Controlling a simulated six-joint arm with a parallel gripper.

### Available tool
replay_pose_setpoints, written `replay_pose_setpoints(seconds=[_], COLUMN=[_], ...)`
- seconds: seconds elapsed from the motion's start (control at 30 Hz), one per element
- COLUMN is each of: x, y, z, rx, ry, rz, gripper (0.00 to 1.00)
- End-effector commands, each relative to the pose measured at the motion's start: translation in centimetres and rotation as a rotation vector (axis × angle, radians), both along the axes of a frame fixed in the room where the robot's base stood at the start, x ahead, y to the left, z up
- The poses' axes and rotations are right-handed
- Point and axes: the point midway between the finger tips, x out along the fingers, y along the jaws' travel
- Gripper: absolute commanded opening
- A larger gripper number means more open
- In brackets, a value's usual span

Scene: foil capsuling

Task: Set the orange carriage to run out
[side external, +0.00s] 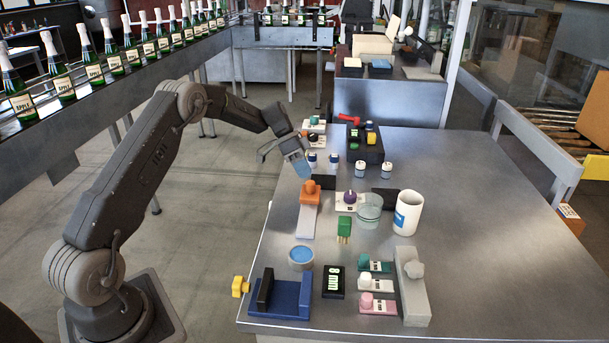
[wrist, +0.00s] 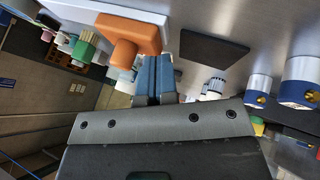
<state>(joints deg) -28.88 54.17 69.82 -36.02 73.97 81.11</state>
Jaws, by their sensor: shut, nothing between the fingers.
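The orange carriage (side external: 310,192) sits at the far end of a pale rail (side external: 307,222) on the metal table. In the wrist view, the orange carriage (wrist: 135,32) shows a raised knob and stands just left of my fingertips, with the pale rail (wrist: 75,10) running off to the upper left. My gripper (side external: 303,172) is shut and empty, with its blue fingers pointing down just beyond the carriage in the side view. In the wrist view, my gripper (wrist: 153,62) has its two fingers together. I cannot tell whether they touch the carriage.
A dark plate (wrist: 212,48) lies right of my fingers. Small blue-and-white cylinders (side external: 334,160) stand beyond the carriage. A purple-knobbed unit (side external: 349,198), a glass dish (side external: 369,208), a white mug (side external: 408,213) and a green block (side external: 344,228) stand nearby. The table's right side is clear.

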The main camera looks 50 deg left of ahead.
Motion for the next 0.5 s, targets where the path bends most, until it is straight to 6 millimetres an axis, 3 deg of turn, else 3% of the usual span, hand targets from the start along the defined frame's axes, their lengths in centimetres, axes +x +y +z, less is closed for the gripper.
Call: replay_pose_setpoints(seconds=[0.2,0.5], x=[-1.0,-1.3], y=[-1.6,-2.1], z=[0.0,-0.1], rx=[0.0,0.0], ry=[0.002,0.002], rz=[0.0,0.0], gripper=[0.0,0.0])
